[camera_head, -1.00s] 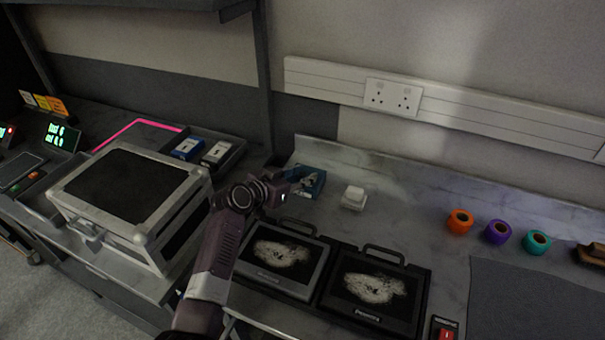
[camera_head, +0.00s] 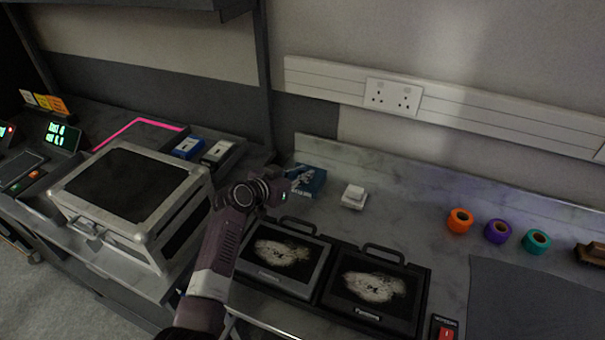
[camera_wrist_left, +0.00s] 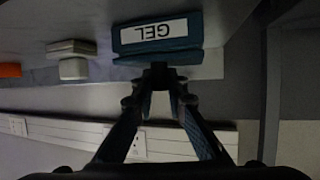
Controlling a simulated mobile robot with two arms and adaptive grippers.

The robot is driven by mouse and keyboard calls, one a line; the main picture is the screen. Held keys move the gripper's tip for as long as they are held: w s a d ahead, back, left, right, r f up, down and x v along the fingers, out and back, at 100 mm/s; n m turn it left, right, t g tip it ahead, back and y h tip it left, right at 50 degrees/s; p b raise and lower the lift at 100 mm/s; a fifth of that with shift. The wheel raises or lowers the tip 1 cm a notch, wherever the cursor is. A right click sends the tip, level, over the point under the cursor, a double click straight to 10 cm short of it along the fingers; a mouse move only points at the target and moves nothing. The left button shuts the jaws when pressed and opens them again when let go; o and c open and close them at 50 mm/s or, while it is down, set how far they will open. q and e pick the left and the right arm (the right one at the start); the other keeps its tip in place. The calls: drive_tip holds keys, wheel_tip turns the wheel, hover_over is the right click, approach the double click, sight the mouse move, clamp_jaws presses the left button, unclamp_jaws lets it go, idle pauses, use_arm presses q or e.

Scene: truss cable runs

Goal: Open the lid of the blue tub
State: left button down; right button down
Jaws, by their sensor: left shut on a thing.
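The small blue tub (camera_head: 311,183) stands on the worktop near the wall, partly behind my left gripper (camera_head: 284,197). In the left wrist view, which is upside down, the tub (camera_wrist_left: 128,34) shows a white label reading GEL. A darker blue lid edge (camera_wrist_left: 130,59) runs along the tub beside my left gripper (camera_wrist_left: 159,76). The left fingers come together at this edge and are shut on the lid's edge. The exact contact is dark, and I cannot tell whether the lid is raised. My right gripper is not in view.
A white block (camera_head: 353,196) sits right of the tub. Two black framed panels (camera_head: 281,257) with handles lie in front. A silver case (camera_head: 131,190) is at the left. Orange (camera_head: 460,221), purple (camera_head: 498,231) and teal (camera_head: 536,241) rolls stand right. The worktop between is clear.

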use_arm(q)
drive_tip(key=r+g+p, duration=0.1)
drive_tip(key=p, duration=0.2)
drive_tip(key=w+r+g+y+p, duration=0.1)
drive_tip(key=p, duration=0.2)
drive_tip(key=shift+d+r+g, duration=0.15)
drive_tip(key=shift+r+g, duration=0.1)
drive_tip(key=shift+g, duration=0.05)
drive_tip(key=shift+w+r+n+g+y+p, duration=0.1)
drive_tip(key=shift+w+n+g+y+p, duration=0.1)
drive_tip(key=shift+n+g+y+p, duration=0.15)
drive_tip(key=shift+w+d+g, duration=0.15)
drive_tip(key=shift+w+g, duration=0.2)
drive_tip(key=shift+g, duration=0.2)
drive_tip(key=shift+w+d+r+g+y+b, duration=0.2)
drive_tip(key=shift+w+r+g+y+b, duration=0.25)
drive_tip(key=shift+g+b, duration=0.45)
drive_tip(key=c, duration=1.9)
unclamp_jaws()
